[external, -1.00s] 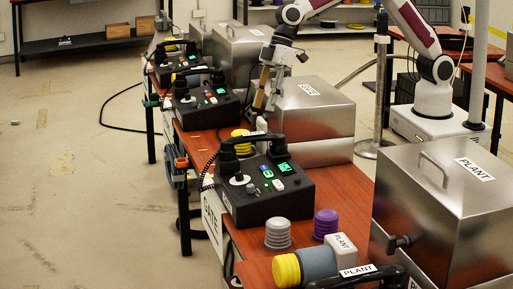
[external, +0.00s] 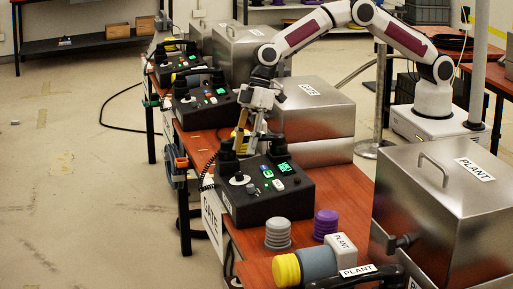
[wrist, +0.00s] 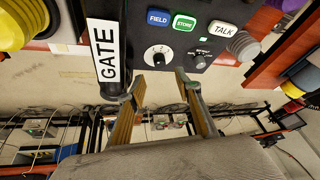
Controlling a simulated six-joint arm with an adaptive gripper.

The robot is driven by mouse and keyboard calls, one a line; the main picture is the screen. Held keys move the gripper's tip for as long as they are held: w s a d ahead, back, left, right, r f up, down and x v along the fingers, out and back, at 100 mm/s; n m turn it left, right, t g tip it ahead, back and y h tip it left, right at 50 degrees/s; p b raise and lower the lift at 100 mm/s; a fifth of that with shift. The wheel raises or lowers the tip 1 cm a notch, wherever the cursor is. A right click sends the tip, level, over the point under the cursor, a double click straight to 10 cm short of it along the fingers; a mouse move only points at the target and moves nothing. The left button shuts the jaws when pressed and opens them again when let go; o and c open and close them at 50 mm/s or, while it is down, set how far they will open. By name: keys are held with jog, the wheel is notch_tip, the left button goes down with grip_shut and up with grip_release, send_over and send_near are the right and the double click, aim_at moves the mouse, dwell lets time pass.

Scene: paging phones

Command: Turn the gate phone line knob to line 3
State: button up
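The gate phone is a black box (external: 265,205) on the red-brown table. Its handset (wrist: 103,50), labelled GATE, shows at the left in the wrist view. A round white dial (wrist: 158,56) with a pointer and a small black knob (wrist: 200,60) with marks around it sit on the panel; their marks are too small to read. My gripper (wrist: 155,88) is open and empty, its two fingers apart, with the white dial ahead between them. In the external view my gripper (external: 250,136) is above the phone's far edge and hides part of the handset.
Steel boxes (external: 312,110) stand behind the phone. Grey (external: 278,234) and purple (external: 325,224) ribbed pieces stand in front. Other phones (external: 205,107) stand farther along.

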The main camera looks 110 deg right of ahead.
aim_at(238, 173)
jog(key=shift+f, duration=0.1)
jog(key=shift+x, duration=3.8)
grip_shut()
